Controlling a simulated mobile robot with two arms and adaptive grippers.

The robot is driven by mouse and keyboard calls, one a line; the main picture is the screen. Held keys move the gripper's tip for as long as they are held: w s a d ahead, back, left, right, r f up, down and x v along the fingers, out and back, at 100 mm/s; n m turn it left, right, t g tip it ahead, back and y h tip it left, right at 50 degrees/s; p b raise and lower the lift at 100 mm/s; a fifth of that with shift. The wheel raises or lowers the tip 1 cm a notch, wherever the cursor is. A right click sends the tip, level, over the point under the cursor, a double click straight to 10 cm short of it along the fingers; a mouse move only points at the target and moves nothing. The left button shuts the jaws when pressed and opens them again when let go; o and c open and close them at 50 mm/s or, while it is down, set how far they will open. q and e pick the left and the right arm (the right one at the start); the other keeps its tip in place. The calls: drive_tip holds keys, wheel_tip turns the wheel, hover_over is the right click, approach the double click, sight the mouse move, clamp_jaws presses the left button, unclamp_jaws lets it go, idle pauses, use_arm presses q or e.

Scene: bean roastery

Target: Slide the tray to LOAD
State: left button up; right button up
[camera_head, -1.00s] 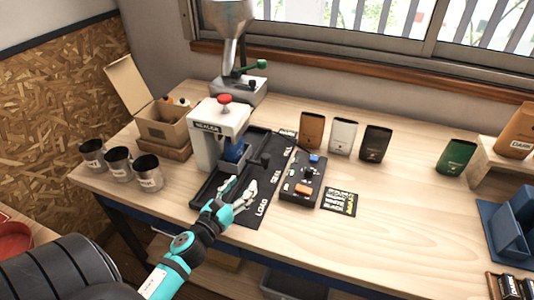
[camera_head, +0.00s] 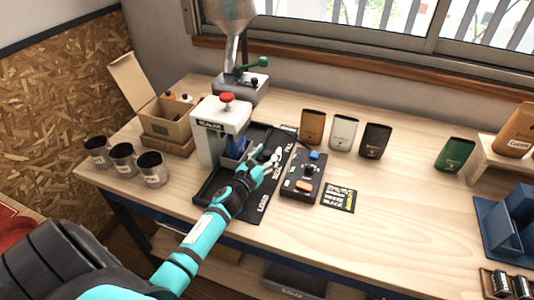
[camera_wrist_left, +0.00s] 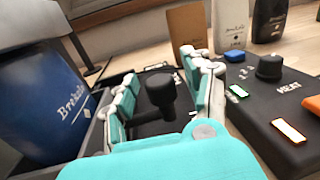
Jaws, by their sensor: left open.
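The dark tray (camera_head: 229,163) sits under the sealer (camera_head: 221,120) on a black base (camera_head: 262,205) marked LOAD, SEAL and FILL. A blue bag (camera_head: 236,148) stands in the tray; it also shows in the left wrist view (camera_wrist_left: 45,108). A black knob handle (camera_wrist_left: 163,92) beside the bag stands between the fingers of my left gripper (camera_wrist_left: 160,100). In the head view my left gripper (camera_head: 262,162) is open over the middle of the base, and its fingers partly hide the handle. I cannot tell whether a finger touches it. My right gripper is not in view.
A control box (camera_head: 303,174) with knob and buttons lies close right of the base. Several metal cups (camera_head: 124,160) and an open cardboard box (camera_head: 165,120) stand to the left. Bags (camera_head: 343,133) stand behind.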

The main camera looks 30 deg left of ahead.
use_arm(q)
clamp_jaws()
